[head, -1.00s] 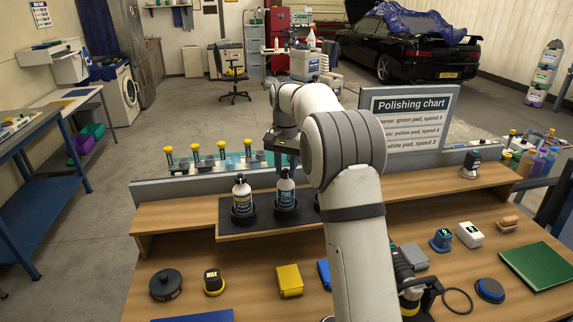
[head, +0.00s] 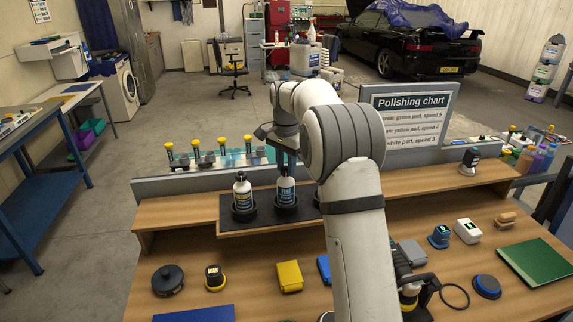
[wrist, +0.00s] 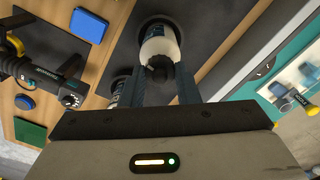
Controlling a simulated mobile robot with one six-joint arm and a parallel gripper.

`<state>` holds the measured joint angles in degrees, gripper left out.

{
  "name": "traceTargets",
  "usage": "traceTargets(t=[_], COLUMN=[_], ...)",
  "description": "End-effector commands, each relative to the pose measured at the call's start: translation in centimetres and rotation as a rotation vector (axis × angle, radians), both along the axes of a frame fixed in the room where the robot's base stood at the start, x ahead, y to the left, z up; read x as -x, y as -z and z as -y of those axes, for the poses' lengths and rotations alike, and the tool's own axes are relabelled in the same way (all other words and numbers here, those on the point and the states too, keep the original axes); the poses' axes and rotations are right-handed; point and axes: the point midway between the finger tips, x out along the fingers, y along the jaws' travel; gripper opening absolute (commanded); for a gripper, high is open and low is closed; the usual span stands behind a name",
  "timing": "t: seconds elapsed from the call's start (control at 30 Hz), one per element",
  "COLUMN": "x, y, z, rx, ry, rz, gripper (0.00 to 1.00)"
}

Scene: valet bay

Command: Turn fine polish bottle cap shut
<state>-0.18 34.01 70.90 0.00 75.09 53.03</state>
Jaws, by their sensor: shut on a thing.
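The fine polish bottle (head: 286,191), white with a dark label reading FINE, stands upright in a black holder on the raised shelf. My gripper (head: 287,168) comes down on it from above and is shut on its black cap. In the wrist view the cap (wrist: 160,69) sits between the two fingertips of my gripper (wrist: 162,80), above the bottle's white shoulder (wrist: 159,45). The cap's thread is hidden, so I cannot tell how tight it is.
A polishing chart (head: 410,115) stands behind on the right.

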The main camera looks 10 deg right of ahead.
Motion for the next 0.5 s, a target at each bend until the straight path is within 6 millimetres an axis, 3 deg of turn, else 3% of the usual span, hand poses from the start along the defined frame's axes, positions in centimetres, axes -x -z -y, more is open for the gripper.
traceTargets(t=[0.1,0.13,0.4,0.5], x=[0.01,0.0,0.0,0.0], y=[0.0,-0.01,-0.01,-0.01], z=[0.01,0.0,0.0,0.0], rx=[0.0,0.0,0.0,0.0], ry=[0.0,-0.001,-0.001,-0.001], rz=[0.0,0.0,0.0,0.0], gripper=[0.06,0.29,0.51,0.51])
